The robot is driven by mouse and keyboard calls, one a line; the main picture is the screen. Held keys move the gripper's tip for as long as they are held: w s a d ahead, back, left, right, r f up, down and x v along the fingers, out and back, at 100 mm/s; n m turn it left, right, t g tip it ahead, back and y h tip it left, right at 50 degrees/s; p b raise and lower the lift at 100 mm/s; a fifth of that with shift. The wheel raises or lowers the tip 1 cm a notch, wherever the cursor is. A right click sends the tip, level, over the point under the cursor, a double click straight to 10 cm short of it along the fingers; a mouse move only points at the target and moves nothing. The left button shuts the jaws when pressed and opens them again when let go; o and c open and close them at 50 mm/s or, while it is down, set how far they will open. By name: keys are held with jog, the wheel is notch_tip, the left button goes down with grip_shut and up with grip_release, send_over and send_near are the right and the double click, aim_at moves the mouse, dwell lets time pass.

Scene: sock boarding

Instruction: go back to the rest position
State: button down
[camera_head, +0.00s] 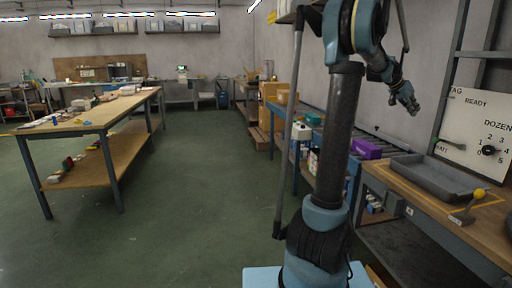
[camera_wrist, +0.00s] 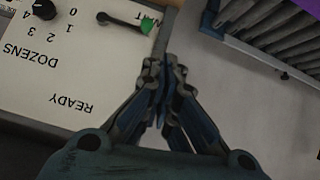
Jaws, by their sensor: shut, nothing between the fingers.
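My gripper (camera_head: 408,100) is at the upper right in the head view, raised in front of the wall above the workbench (camera_head: 437,205). In the wrist view my gripper (camera_wrist: 163,88) has its fingers together with nothing between them. Beyond it in the wrist view is the white panel (camera_wrist: 60,85), seen upside down, with the words READY and DOZENS, a black knob (camera_wrist: 44,9) and a green-tipped lever (camera_wrist: 148,25). The fingers appear apart from the panel.
A grey tray (camera_head: 436,176) and a yellow-knobbed lever (camera_head: 479,194) are on the workbench. A roller conveyor (camera_wrist: 275,25) lies beyond the gripper, with a purple box (camera_head: 366,149) near it. A long wooden table (camera_head: 85,120) stands left. The green floor between is clear.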

jog(key=s+a+f+n+t+y, duration=0.1)
jog(key=s+a+f+n, duration=0.15)
jog(key=a, duration=0.85)
jog(key=s+a+f+n+y, duration=0.2)
jog(key=s+a+f, duration=0.15)
jog(key=a, duration=0.75)
jog(key=s+a+f+n+t+y, duration=0.1)
jog(key=s+a+f+n, duration=0.15)
jog(key=a, duration=0.85)
jog(key=s+a+f+n+g+y, duration=0.1)
jog(key=s+a+f+n+y, duration=0.4)
jog(key=s+a+f, duration=1.4)
jog(key=s+a+n, duration=0.3)
jog(key=s+a, duration=0.1)
jog(key=shift+f, duration=0.4)
